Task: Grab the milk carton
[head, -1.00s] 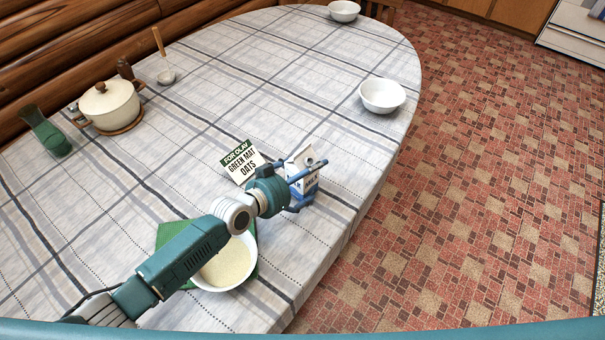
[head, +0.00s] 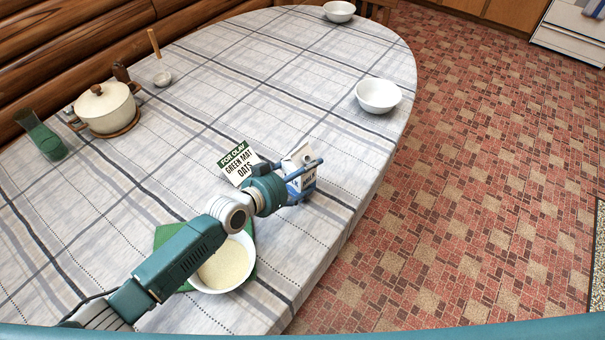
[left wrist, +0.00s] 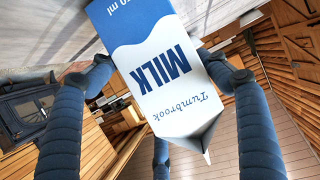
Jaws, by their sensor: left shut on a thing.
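The white and blue milk carton (head: 296,160) stands near the table's right edge in the head view, partly hidden by my gripper. My left gripper (head: 302,177) is shut on it, with its blue fingers on the carton's sides. In the left wrist view, the milk carton (left wrist: 165,75) sits between the fingers of my left gripper (left wrist: 160,80), its MILK lettering facing the camera. I cannot tell whether the carton touches the table. My right gripper is not in view.
A bowl of pale food (head: 226,268) sits on a green mat under my arm. A white bowl (head: 378,96), a lidded pot (head: 106,108) and a green glass (head: 46,142) stand farther off on the tablecloth.

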